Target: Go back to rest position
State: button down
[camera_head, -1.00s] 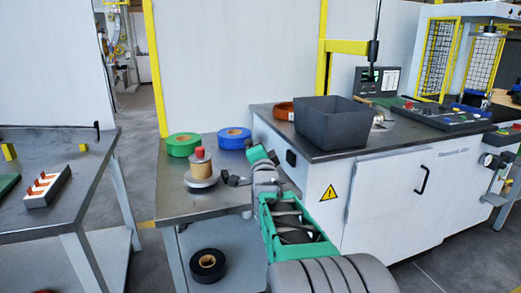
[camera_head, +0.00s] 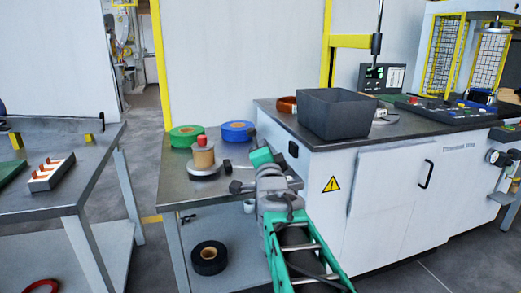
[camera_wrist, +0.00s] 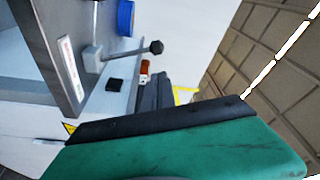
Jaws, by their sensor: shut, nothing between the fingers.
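My gripper (camera_head: 262,156) is at the end of my green and grey arm, in front of the small side table's right edge. Its fingers are small and hard to make out, and they hold nothing that I can see. In the wrist view, the green body with a black edge (camera_wrist: 180,145) fills the bottom. On the side table (camera_head: 180,197) stand a green tape roll (camera_head: 185,136), a blue tape roll (camera_head: 237,131) and a tan spool with a red top (camera_head: 203,155) on a round base. The blue roll also shows in the wrist view (camera_wrist: 125,17).
A black tape roll (camera_head: 208,257) lies on the lower shelf. The left table (camera_head: 50,200) holds a white rack (camera_head: 52,173). Floor shows between the tables.

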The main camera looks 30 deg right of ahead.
jog(key=shift+s+a, duration=0.25)
jog(key=shift+a, duration=0.05)
jog(key=shift+r, duration=0.1)
